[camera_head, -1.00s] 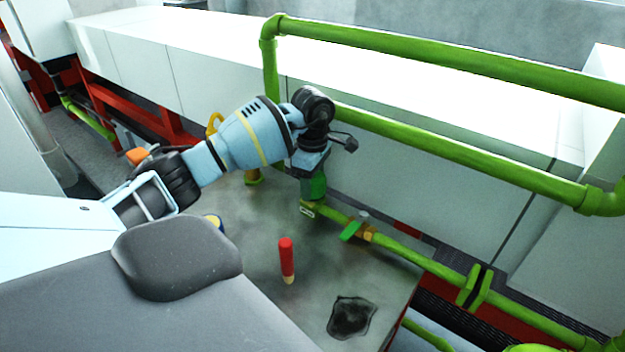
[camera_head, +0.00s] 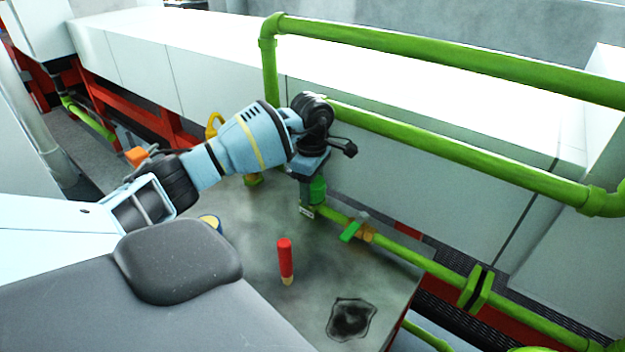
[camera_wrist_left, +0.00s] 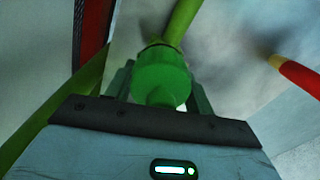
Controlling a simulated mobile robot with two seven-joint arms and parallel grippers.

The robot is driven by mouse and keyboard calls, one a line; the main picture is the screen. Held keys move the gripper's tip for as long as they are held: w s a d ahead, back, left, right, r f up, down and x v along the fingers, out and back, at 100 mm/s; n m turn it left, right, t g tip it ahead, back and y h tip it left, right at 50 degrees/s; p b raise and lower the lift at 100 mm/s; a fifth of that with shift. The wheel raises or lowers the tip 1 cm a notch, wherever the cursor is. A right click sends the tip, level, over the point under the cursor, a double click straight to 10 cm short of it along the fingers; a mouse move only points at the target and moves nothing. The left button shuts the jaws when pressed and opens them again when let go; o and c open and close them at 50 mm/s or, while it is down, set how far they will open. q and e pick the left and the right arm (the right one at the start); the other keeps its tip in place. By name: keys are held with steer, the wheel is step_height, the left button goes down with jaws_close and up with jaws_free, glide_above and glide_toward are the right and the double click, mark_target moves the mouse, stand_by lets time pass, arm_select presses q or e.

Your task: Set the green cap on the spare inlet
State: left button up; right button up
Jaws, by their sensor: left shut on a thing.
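My left gripper (camera_head: 311,192) points down at the near end of a low green pipe (camera_head: 335,215), beside a small pale tag (camera_head: 307,211). It is shut on the green cap (camera_head: 318,188), which also shows between the fingers in the left wrist view (camera_wrist_left: 160,75). In that view the pipe (camera_wrist_left: 181,22) runs away directly behind the cap. The cap appears at or right over the pipe's end, taken as the spare inlet; the fingers partly hide the joint, so I cannot tell if it is seated. My right gripper is not in view.
A green-levered valve (camera_head: 352,231) sits along the low pipe. A red marker-like stick (camera_head: 286,260) and a dark stain (camera_head: 351,319) are on the grey plate (camera_head: 250,270). Green rails (camera_head: 450,152) run behind my gripper. A yellow handle (camera_head: 213,122) stands behind my arm.

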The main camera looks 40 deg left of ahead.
arm_select(q)
steer(key=o, duration=0.7)
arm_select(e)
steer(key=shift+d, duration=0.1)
arm_select(q)
steer(key=shift+r+p, duration=1.2)
steer(key=shift+r, duration=2.3)
steer(key=shift+r+p, duration=0.5)
steer(key=shift+r, duration=1.5)
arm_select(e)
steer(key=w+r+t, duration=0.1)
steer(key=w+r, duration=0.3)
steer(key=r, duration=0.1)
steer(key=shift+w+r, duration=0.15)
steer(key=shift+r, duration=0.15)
arm_select(q)
steer(key=shift+f, duration=0.1)
